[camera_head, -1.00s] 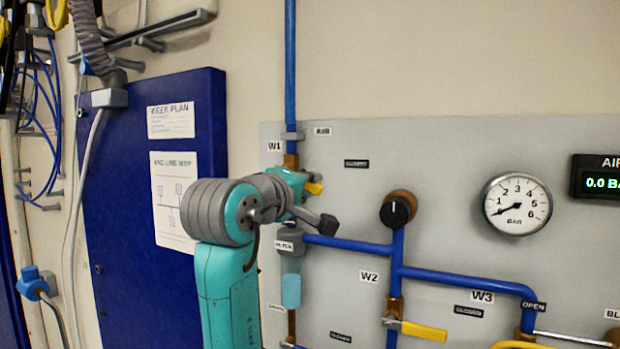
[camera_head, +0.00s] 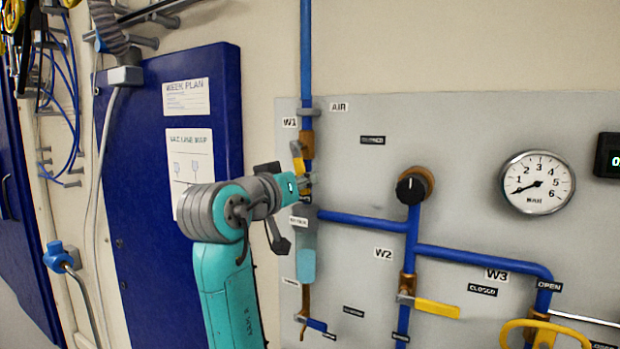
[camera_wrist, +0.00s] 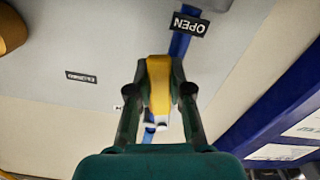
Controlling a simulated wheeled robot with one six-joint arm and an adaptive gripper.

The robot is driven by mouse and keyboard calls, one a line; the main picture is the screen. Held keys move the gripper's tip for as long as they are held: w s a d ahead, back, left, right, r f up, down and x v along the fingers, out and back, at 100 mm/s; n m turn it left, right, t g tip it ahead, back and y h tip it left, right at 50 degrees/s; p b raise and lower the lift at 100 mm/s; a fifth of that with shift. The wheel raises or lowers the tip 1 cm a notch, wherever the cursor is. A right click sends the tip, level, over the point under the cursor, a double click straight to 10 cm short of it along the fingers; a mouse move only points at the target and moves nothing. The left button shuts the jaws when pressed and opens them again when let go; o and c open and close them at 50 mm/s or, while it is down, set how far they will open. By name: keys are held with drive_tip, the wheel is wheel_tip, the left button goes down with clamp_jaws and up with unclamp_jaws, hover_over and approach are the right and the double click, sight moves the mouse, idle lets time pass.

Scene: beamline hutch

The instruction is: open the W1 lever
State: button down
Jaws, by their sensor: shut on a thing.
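The yellow W1 lever (camera_head: 298,157) is on the blue pipe below the W1 label (camera_head: 289,122), near the panel's left edge. It points up, roughly in line with the pipe, with a slight tilt. My gripper (camera_head: 301,174) reaches it from the left and partly hides the lever and valve body. In the wrist view my gripper (camera_wrist: 160,92) is shut, with the yellow lever (camera_wrist: 159,84) between its two dark fingers. An upside-down OPEN sign (camera_wrist: 190,24) is close to the lever in the wrist view, and a small dark sign (camera_wrist: 81,77) lies farther left.
A round gauge (camera_head: 537,183) has its needle near zero. A black knob (camera_head: 411,188), the yellow W2 lever (camera_head: 430,307) and a yellow W3 handle (camera_head: 545,329) lie to the right.

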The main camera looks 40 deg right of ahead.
drive_tip(key=shift+w+a+f+m, duration=0.1)
drive_tip(key=shift+w+a+m, duration=0.1)
drive_tip(key=shift+w+m, duration=0.4)
drive_tip(key=shift+w+a+f+m, duration=0.15)
drive_tip(key=shift+w+m, duration=0.15)
drive_tip(key=shift+m, duration=0.6)
drive_tip(key=shift+r, duration=0.1)
drive_tip(key=c, duration=1)
unclamp_jaws()
drive_tip(key=shift+c, duration=0.2)
drive_tip(key=shift+a, duration=0.1)
drive_tip(key=v, duration=1.1)
drive_tip(key=shift+a, duration=0.4)
drive_tip(key=shift+s, duration=0.1)
